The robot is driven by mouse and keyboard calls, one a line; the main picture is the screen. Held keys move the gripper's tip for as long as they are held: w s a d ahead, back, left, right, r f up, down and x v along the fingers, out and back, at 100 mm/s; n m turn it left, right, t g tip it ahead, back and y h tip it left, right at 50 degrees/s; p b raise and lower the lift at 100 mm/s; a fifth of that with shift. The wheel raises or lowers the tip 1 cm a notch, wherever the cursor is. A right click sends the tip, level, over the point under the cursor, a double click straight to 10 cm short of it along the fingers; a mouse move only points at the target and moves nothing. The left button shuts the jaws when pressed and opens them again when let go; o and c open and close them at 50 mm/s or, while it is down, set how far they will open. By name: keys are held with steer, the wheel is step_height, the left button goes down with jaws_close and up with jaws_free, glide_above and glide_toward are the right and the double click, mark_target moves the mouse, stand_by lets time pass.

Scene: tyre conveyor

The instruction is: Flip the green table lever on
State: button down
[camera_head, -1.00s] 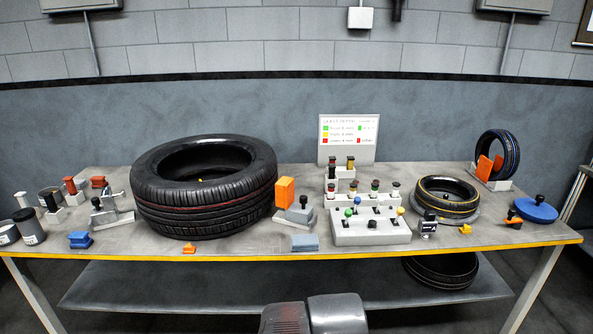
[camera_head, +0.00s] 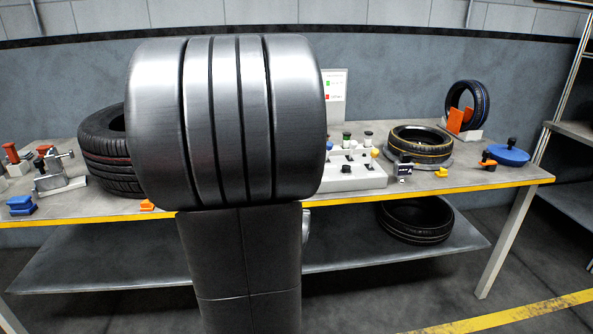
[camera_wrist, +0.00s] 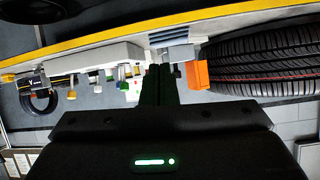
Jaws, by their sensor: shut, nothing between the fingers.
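The pale lever panel (camera_head: 365,182) stands on the workbench, to the right of my dark arm link in the head view. A blue knob (camera_head: 329,146) and a yellow knob (camera_head: 375,152) show on it. The green lever is hidden behind my arm there. The wrist view is upside down and shows the panel (camera_wrist: 85,62) at upper left, with small coloured knobs hanging below it, too small to tell apart surely. My gripper (camera_wrist: 159,72) is shut and empty, its dark fingers pointing toward the bench beside the panel. No contact can be made out.
A large tyre (camera_head: 103,150) lies left of my arm, partly covered. A smaller tyre (camera_head: 420,145) lies right of the panel. An orange block (camera_wrist: 197,74) and a grey-blue block (camera_wrist: 170,37) sit near my fingers. The bench's yellow front edge (camera_head: 450,189) is clear at right.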

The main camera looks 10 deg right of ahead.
steer(key=w+d+f+m+t+h+b, duration=0.2)
steer(key=w+d+m+t+h+b, duration=0.3)
steer(key=w+h+b, duration=0.4)
steer(key=shift+w+d+f+t+b, duration=0.2)
steer(key=shift+w+d+t+b, duration=0.3)
steer(key=shift+w+d+b, duration=0.3)
steer(key=b+x, duration=0.1)
steer(key=x, duration=1.3)
steer(key=shift+r, duration=0.1)
